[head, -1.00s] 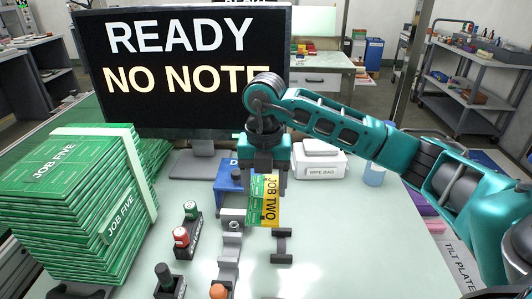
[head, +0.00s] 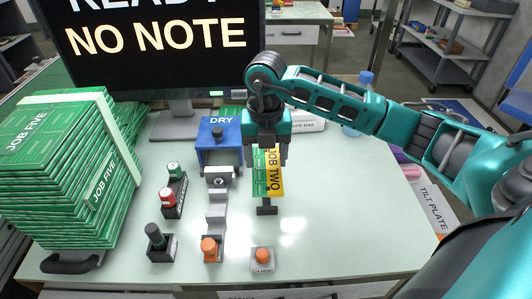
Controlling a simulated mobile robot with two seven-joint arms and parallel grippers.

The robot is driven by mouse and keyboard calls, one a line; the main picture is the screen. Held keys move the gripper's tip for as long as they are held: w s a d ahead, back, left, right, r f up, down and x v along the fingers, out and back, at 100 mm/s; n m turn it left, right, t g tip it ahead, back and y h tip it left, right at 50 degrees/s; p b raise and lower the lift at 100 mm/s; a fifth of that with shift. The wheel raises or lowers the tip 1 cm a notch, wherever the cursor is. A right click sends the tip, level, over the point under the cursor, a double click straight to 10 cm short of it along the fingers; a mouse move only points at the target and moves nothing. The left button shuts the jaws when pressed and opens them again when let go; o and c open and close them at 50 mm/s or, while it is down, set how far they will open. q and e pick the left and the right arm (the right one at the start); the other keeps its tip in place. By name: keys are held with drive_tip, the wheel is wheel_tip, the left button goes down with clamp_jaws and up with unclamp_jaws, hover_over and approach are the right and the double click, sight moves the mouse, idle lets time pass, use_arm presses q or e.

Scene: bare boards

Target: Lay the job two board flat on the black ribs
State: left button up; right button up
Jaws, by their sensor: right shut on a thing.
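The job two board (head: 273,178), green on the left with a yellow strip lettered JOB TWO on the right, is in my right gripper (head: 267,158). The gripper is shut on its far end, and the board's near end points toward me. The black ribs (head: 266,208) show just below the board's near edge, with their far part hidden behind it. I cannot tell whether the board touches them or how far it tilts. My left gripper is not in view.
A stack of green JOB FIVE boards (head: 60,165) fills the left. A blue DRY box (head: 219,140), grey stepped holder (head: 216,205), red and green buttons (head: 168,196) and orange CURE button (head: 263,254) stand nearby. The monitor (head: 150,50) reads NO NOTE. Table right of the ribs is clear.

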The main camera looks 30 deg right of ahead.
wheel_tip(320, 180, down, 6)
drive_tip(key=b, duration=0.4)
drive_tip(key=shift+f, duration=0.1)
drive_tip(key=shift+f+b, duration=0.5)
drive_tip(key=shift+f, duration=0.2)
drive_tip(key=shift+f+b, duration=0.3)
drive_tip(key=shift+f, duration=0.1)
drive_tip(key=o, duration=1.1)
drive_tip(key=shift+o, duration=0.2)
wheel_tip(320, 180, up, 12)
drive_tip(key=shift+r+p, duration=0.1)
drive_tip(key=shift+p, duration=0.4)
drive_tip(key=shift+r, duration=0.4)
